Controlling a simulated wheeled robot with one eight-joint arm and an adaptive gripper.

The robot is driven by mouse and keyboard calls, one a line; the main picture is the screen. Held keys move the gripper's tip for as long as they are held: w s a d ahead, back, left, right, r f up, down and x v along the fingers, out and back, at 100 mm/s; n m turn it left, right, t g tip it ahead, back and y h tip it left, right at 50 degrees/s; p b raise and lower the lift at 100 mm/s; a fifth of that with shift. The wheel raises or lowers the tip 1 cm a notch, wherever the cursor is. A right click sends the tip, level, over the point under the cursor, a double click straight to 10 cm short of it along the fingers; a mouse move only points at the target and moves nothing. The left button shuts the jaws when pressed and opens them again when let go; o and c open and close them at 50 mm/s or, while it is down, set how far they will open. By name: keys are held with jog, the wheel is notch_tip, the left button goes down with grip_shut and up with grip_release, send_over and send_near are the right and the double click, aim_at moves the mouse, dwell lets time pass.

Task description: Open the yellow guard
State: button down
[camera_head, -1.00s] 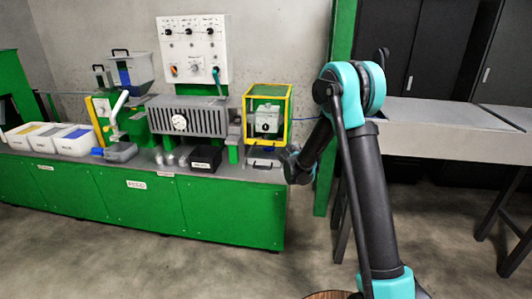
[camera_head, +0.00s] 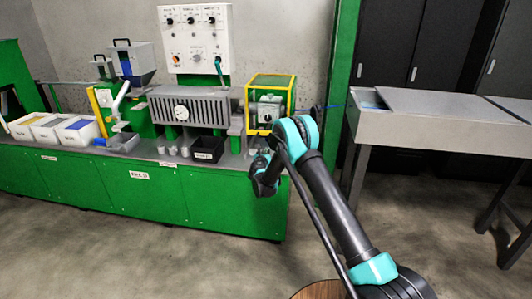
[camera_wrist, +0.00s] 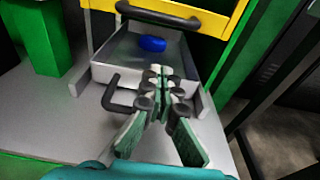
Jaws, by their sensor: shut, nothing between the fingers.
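The yellow guard (camera_head: 292,95) is a box-like frame around a grey unit (camera_head: 266,108) at the right end of the green bench in the head view. In the wrist view its lower yellow bar (camera_wrist: 222,22) crosses the top, with a black handle (camera_wrist: 158,14) on it. My gripper (camera_wrist: 160,72) is shut and empty. Its fingertips appear over the metal tray below the bar, apart from the black handle. In the head view my arm covers the area below the guard, and the fingers cannot be made out.
A metal tray (camera_wrist: 112,55) holding a blue piece (camera_wrist: 152,44) lies under the guard, with its own black handle (camera_wrist: 122,92) beside my fingers. A black bin (camera_head: 207,149) stands to the left on the bench. A grey table (camera_head: 400,120) stands to the right.

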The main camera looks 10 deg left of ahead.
jog(key=w, duration=0.4)
jog(key=w+f, duration=0.1)
jog(key=w, duration=0.1)
jog(key=shift+d, duration=0.1)
jog(key=shift+w+r, duration=0.15)
jog(key=shift+r, duration=0.2)
jog(key=shift+s+r, duration=0.2)
jog(key=shift+r, duration=0.65)
jog(key=shift+s+r, duration=0.2)
jog(key=shift+r, duration=0.6)
jog(key=shift+r, duration=0.1)
